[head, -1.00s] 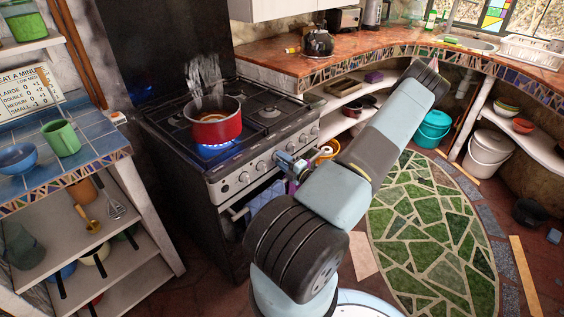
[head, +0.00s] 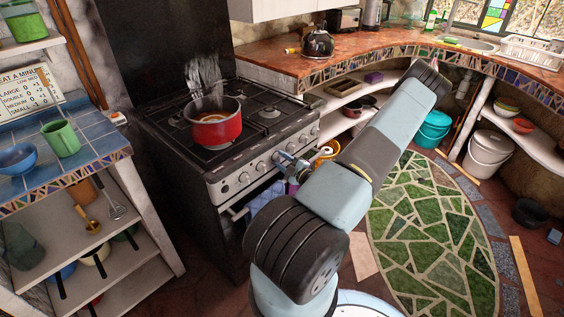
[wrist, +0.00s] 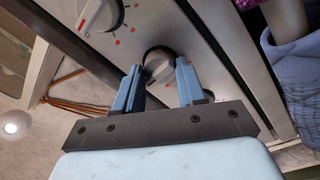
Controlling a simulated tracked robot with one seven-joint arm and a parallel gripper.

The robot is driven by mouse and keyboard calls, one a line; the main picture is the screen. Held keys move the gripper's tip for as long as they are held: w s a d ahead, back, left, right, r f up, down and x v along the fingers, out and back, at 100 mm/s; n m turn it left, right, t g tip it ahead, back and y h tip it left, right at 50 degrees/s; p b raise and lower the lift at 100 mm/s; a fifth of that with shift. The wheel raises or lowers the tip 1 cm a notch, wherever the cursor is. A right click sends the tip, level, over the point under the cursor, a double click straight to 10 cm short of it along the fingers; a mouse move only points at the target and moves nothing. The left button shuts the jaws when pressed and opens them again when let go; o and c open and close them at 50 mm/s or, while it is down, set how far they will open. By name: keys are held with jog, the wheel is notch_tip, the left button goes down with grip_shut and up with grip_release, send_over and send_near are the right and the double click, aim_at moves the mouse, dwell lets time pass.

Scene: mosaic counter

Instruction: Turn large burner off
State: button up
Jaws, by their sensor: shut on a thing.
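The stove (head: 215,165) stands left of my arm, with a row of knobs along its front panel. A red pot (head: 217,128) sits on its front left burner; steam rises behind it, and no flame shows under it now. My gripper (head: 290,165) is at the front panel, shut on a stove knob. In the wrist view, the gripper's two blue fingers (wrist: 160,88) are on either side of this round knob (wrist: 158,65), whose lower part lies between them. Another white knob (wrist: 100,14) with red marks is to the upper left there.
A tiled counter (head: 70,165) with a green mug (head: 61,138) and a blue bowl (head: 18,158) stands at the left. A curved counter (head: 400,48) runs behind and to the right. A green mosaic floor (head: 425,240) is open at the right.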

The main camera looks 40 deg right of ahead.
jog(key=shift+s+f, duration=0.1)
jog(key=shift+f, duration=0.1)
jog(key=o, duration=0.8)
jog(key=shift+c, duration=0.2)
jog(key=shift+o, duration=1.4)
jog(key=shift+r, duration=0.1)
jog(key=s, duration=1.3)
jog(key=shift+s+f, duration=0.35)
jog(key=shift+w+d, duration=0.1)
